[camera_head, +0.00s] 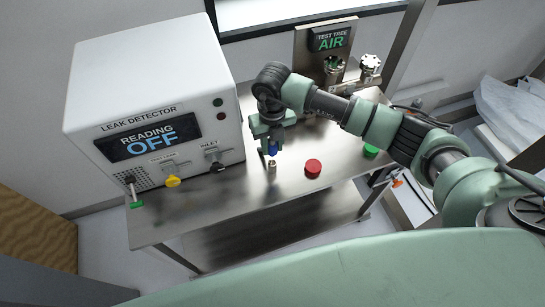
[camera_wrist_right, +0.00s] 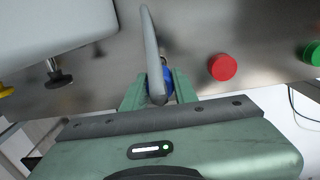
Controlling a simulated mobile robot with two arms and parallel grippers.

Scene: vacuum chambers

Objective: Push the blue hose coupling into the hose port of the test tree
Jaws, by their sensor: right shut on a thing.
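The blue hose coupling (camera_head: 272,150) is between the fingers of my right gripper (camera_head: 270,140), which is shut on it above the metal bench. A small metal piece shows just below the coupling. In the right wrist view the coupling (camera_wrist_right: 168,80) shows blue between the green fingers, partly hidden by a grey hose (camera_wrist_right: 149,40) running over it. The test tree (camera_head: 311,50) stands at the back of the bench, with a display reading AIR and metal fittings (camera_head: 334,68). Its hose port cannot be clearly made out. My left gripper is not in view.
The leak detector (camera_head: 150,85), reading OFF, stands at the left with a yellow lever (camera_head: 173,181) and inlet fitting (camera_head: 214,157). A red cap (camera_head: 313,168) and a green cap (camera_head: 371,150) lie on the bench (camera_head: 235,215). The bench front is clear.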

